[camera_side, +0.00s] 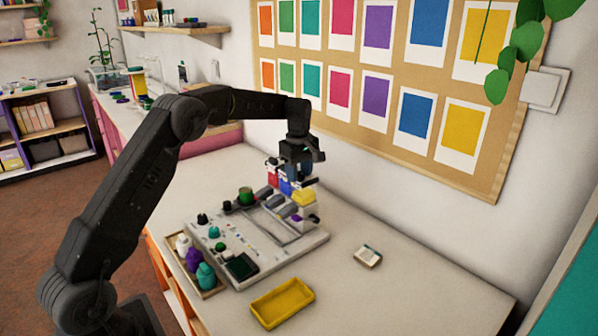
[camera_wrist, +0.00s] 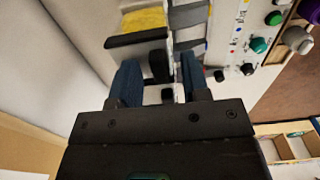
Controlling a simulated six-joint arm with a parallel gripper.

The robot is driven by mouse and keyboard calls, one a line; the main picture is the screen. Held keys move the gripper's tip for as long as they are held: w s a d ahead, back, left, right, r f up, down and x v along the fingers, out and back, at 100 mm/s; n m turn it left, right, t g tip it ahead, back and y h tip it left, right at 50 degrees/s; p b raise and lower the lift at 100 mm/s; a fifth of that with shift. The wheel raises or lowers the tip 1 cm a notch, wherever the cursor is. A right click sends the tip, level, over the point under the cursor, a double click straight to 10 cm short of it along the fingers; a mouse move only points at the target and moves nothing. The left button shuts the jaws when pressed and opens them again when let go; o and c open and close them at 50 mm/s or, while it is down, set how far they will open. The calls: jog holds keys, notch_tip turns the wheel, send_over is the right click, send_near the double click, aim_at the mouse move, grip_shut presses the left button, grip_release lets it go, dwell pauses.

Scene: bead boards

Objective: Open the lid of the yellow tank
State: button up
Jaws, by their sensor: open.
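The yellow tank (camera_side: 303,198) stands at the back right end of the white machine, beside a blue and a red tank. In the wrist view, its yellow part (camera_wrist: 145,19) shows at the top, with a dark bar (camera_wrist: 137,36) along its near edge. Whether this bar belongs to its lid I cannot tell. My gripper (camera_side: 303,176) is just above the tanks, pointing down. In the wrist view, my gripper (camera_wrist: 159,70) is open, its blue fingers on either side of a dark tab (camera_wrist: 160,66). No grip on the tab shows.
The white machine (camera_side: 260,262) carries dark, green and teal knobs. A tray of bottles (camera_side: 207,292) stands at its left. The table right of the machine is mostly clear; the wall is close behind.

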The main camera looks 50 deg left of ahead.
grip_shut()
dwell(0.4)
